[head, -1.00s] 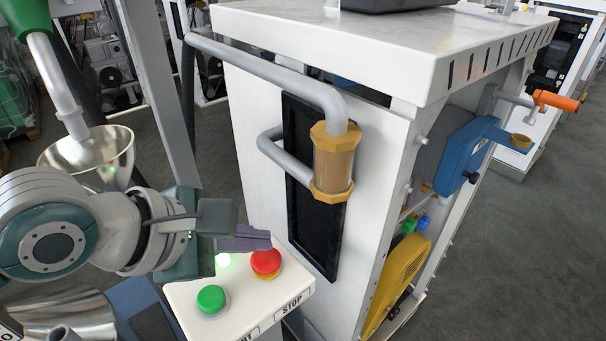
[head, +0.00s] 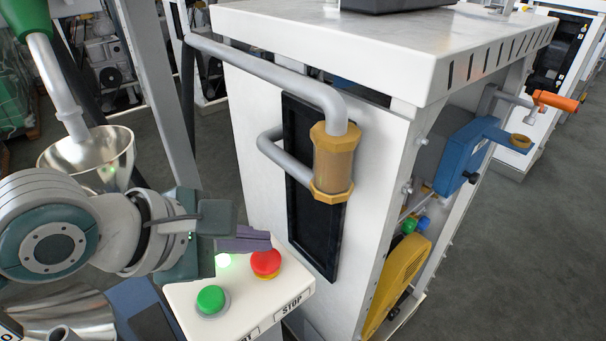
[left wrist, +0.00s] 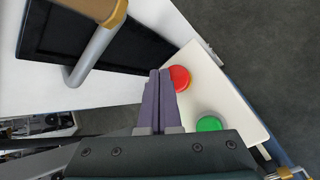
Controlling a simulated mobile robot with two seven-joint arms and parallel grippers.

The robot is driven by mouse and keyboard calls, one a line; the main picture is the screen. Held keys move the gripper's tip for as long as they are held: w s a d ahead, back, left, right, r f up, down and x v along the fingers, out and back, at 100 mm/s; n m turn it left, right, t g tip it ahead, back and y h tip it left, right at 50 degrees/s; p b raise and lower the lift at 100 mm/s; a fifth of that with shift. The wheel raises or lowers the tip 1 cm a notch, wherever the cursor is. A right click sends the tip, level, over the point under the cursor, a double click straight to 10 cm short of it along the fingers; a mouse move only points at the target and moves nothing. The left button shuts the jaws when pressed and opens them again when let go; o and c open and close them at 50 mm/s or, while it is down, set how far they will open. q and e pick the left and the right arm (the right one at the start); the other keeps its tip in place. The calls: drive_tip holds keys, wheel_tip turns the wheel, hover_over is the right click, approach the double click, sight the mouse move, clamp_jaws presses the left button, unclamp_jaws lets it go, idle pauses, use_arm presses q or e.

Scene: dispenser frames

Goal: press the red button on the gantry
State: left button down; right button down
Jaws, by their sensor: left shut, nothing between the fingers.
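The red button (head: 265,263) has a yellow collar and sits on a white control panel (head: 240,300) above a STOP label. It also shows in the left wrist view (left wrist: 180,77), just right of the fingertips. A green button (head: 212,300) is on the same panel, nearer and to the left. My left gripper (head: 262,240) is shut and empty, its purple fingers pressed together. In the head view the fingertips are just behind the red button's top; in the left wrist view (left wrist: 159,73) they appear beside it. I cannot tell whether they touch it. My right gripper is not in view.
A white cabinet (head: 250,150) with a black recessed panel and a grey pipe (head: 260,70) stands right behind the control panel. A metal funnel (head: 90,155) is at the left. Open floor (head: 500,250) lies at the right.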

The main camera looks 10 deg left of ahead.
sight(256, 261)
use_arm(q)
drive_tip(key=shift+f, duration=0.4)
drive_tip(key=shift+f, duration=0.5)
idle(0.5)
drive_tip(key=shift+r, duration=0.1)
drive_tip(key=shift+r+p, duration=0.85)
drive_tip(key=shift+p, duration=0.2)
wheel_tip(256, 261, up, 5)
drive_tip(key=p, duration=0.6)
idle(0.5)
